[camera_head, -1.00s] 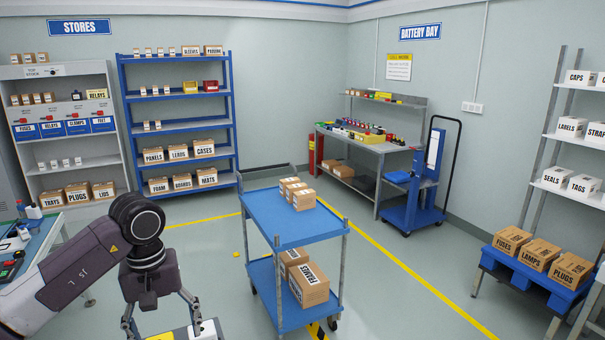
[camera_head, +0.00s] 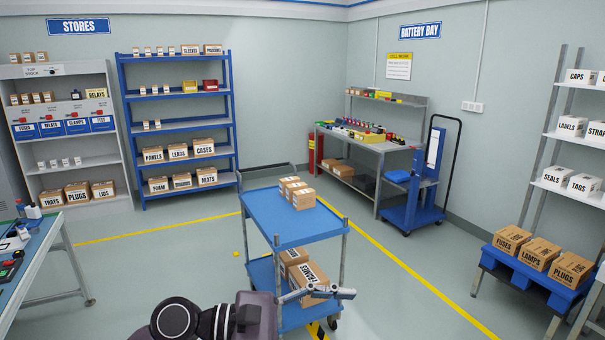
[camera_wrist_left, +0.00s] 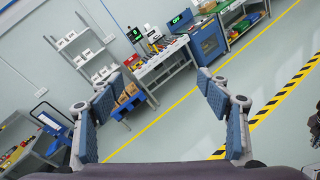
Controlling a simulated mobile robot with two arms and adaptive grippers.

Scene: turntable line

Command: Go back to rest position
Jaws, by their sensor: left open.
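My left gripper (camera_head: 328,291) is at the bottom middle of the head view, in front of the blue cart's lower part, with its fingers pointing right. In the left wrist view my left gripper (camera_wrist_left: 155,88) has its two blue-padded fingers spread wide, with nothing between them. The gripper is open and empty. My right gripper does not show clearly in either view.
A blue two-shelf cart (camera_head: 270,226) with cartons stands close ahead, overlapped by my gripper in the picture. A workbench (camera_head: 38,258) is at the left edge. A blue pallet stand (camera_head: 530,281) is at right.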

